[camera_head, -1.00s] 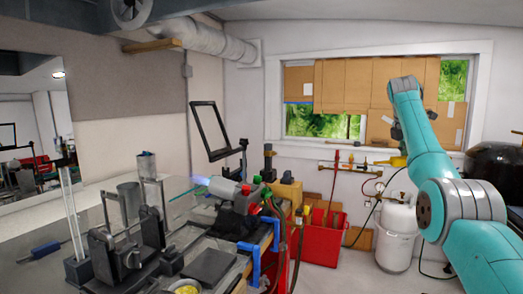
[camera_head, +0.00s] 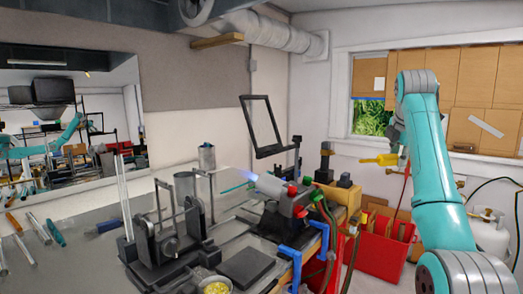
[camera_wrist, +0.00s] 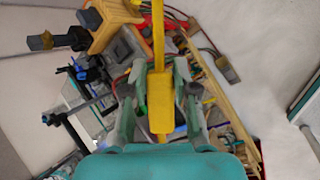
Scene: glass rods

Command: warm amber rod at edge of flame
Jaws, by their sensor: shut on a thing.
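The yellow amber rod (camera_wrist: 160,100) is between the jaws of my gripper (camera_wrist: 162,112) in the wrist view. Its part in the jaws is thicker, and a thinner length runs up out of the picture. In the head view the rod (camera_head: 380,159) points left from my gripper (camera_head: 396,150), which is partly hidden behind my arm. The torch (camera_head: 281,190) stands on the bench, left of my gripper and apart from it. Its pale blue flame (camera_head: 248,175) points left. The rod is away from the flame.
A thin teal rod (camera_head: 234,188) lies left of the flame. A black stand with rollers (camera_head: 168,240) and a grey pad (camera_head: 246,267) are on the bench (camera_head: 75,267). Several coloured rods (camera_head: 38,228) lie at the left. A red bin (camera_head: 384,250) stands right of the bench.

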